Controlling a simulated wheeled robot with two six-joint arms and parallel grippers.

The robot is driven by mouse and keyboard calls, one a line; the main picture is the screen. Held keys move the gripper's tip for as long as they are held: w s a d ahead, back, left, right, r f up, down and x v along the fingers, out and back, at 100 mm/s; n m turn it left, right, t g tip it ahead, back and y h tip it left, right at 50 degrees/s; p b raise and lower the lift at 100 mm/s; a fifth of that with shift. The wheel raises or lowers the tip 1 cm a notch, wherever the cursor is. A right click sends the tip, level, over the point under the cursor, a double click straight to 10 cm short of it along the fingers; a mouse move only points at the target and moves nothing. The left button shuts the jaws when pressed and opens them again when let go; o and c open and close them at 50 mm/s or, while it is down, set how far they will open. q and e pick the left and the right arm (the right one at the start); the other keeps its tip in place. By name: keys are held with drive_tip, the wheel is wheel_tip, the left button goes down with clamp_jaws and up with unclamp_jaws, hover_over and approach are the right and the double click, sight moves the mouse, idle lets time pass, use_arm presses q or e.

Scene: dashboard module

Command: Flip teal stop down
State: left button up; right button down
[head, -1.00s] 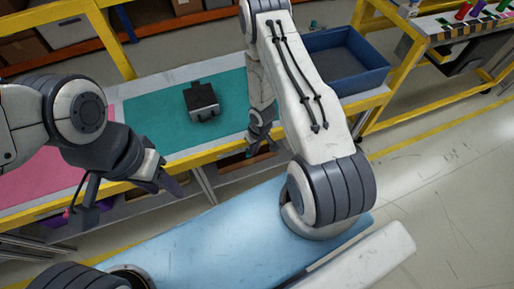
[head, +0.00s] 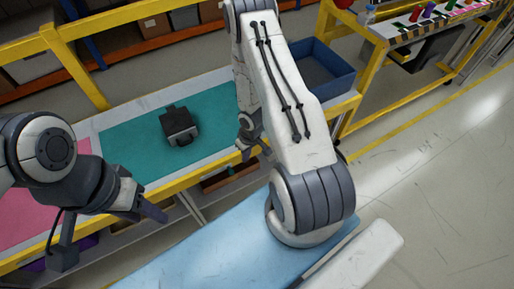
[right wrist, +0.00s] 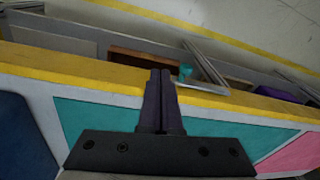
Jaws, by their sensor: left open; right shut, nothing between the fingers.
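A small teal piece (right wrist: 186,70) shows below the yellow table edge in the right wrist view, just right of my right fingertips; I cannot tell if it is the teal stop. In the head view a small teal spot (head: 231,170) shows below the front edge. My right gripper (right wrist: 160,74) is shut and empty, pointing over the yellow edge. In the head view my right gripper (head: 246,146) hangs by the front edge, partly hidden by my arm. My left gripper (head: 152,212) is open and empty in front of the table.
A black box-like module (head: 179,125) sits on the teal mat (head: 135,143). A pink mat (head: 35,205) lies to the left and a blue bin (head: 325,75) stands to the right. A yellow rail (right wrist: 75,75) runs along the table front. Open floor lies at right.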

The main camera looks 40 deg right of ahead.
drive_tip(key=d, duration=0.1)
drive_tip(key=d+r+p, duration=0.1)
drive_tip(key=d, duration=0.1)
drive_tip(key=d+r, duration=0.1)
drive_tip(key=shift+s+d+r, duration=0.15)
drive_tip(key=shift+s+d, duration=0.1)
drive_tip(key=shift+s, duration=0.15)
